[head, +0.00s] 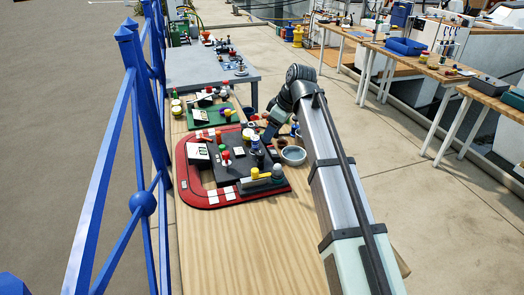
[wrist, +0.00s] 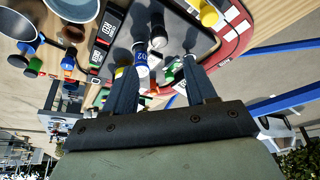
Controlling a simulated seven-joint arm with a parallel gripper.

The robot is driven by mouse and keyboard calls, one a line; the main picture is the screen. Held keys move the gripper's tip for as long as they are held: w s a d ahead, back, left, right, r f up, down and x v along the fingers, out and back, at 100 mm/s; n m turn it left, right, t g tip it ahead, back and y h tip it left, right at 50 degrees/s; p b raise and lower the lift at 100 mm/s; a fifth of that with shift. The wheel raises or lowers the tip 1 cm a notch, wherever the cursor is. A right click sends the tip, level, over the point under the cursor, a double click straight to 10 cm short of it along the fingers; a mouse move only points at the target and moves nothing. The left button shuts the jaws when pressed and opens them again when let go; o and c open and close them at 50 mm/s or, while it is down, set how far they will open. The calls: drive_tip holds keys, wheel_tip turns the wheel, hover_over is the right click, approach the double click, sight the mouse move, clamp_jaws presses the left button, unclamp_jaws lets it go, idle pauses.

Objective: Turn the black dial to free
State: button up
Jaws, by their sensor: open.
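A dark panel (head: 225,172) inside a red-rimmed board (head: 195,190) lies on the wooden table and carries several coloured knobs. A black upright knob (head: 260,160) stands near its right side and may be the black dial. In the wrist view a black knob (wrist: 158,30) stands just beyond my fingertips, beside a blue-and-white cylinder (wrist: 141,55). I cannot read a free mark on the panel. My gripper (wrist: 160,65) is open, with its two blue fingers apart and no thing clearly held between them. In the head view my gripper (head: 268,128) is small and partly hidden near the panel's far right edge.
A grey bowl (head: 293,155) sits right of the panel, close to my arm. A green board (head: 208,117) with small parts lies behind. A blue railing (head: 130,120) runs along the left. The wooden table's near part (head: 245,250) is bare.

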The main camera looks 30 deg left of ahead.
sight(261, 153)
drive_tip(key=x, duration=1)
drive_tip(key=c, duration=1)
